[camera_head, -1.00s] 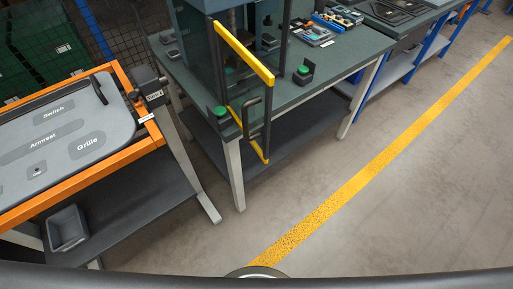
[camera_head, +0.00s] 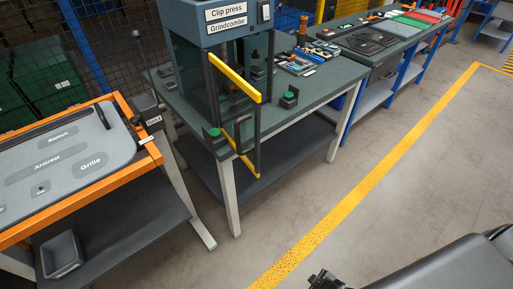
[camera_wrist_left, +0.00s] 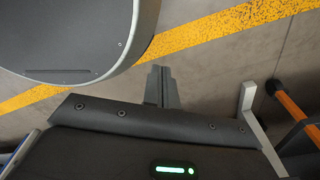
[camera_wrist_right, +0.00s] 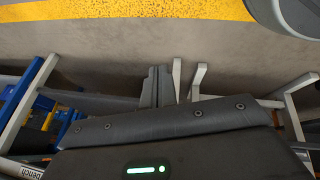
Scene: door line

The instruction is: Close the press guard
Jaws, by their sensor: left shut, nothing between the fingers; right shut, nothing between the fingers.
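The clip press (camera_head: 228,22) stands on a green-topped table. Its guard (camera_head: 234,77) is a dark frame with yellow bars at top and bottom, standing open, swung out past the table's front edge. A dark handle (camera_head: 238,132) shows on the guard, partly hard to make out. My left gripper (camera_wrist_left: 161,86) is shut and empty over the floor in the left wrist view. My right gripper (camera_wrist_right: 157,86) is shut and empty in the right wrist view. Neither touches the guard. A dark part of my right arm shows low in the head view.
An orange-framed bench (camera_head: 120,175) with a grey panel stands left of the press table (camera_head: 310,100). Green buttons (camera_head: 289,94) sit on the tabletop. A yellow floor line (camera_head: 370,180) runs diagonally across open floor on the right. A grey bin (camera_head: 62,255) is low at left.

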